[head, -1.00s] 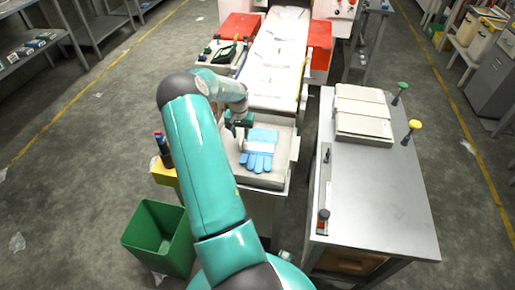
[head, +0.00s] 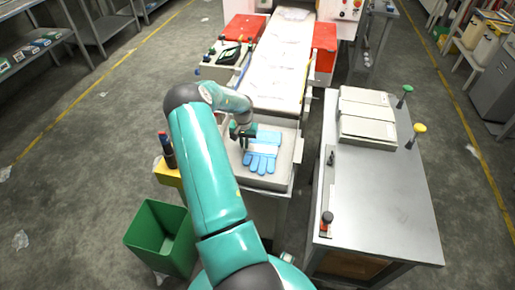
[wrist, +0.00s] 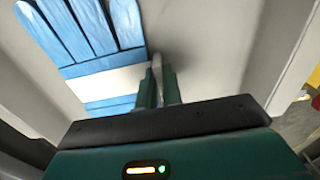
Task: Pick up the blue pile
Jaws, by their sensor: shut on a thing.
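The blue pile (head: 262,162) is a flat stack of blue gloves with a white band around its middle. It lies on the light grey tray surface at the near end of the conveyor, fingers toward me. In the wrist view, the pile (wrist: 85,30) fills the upper left. My gripper (head: 243,140) is low at the pile's left edge in the head view. In the wrist view, its fingers (wrist: 160,85) are close together at the end of the white band, shut on the pile's edge. The exact contact is partly hidden by the fingers.
A steel table (head: 385,200) with grey-white boxes (head: 367,122) stands to the right. A green bin (head: 160,235) stands on the floor at left, below a yellow holder (head: 168,172). The white conveyor (head: 280,60) runs away behind the pile, between red boxes.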

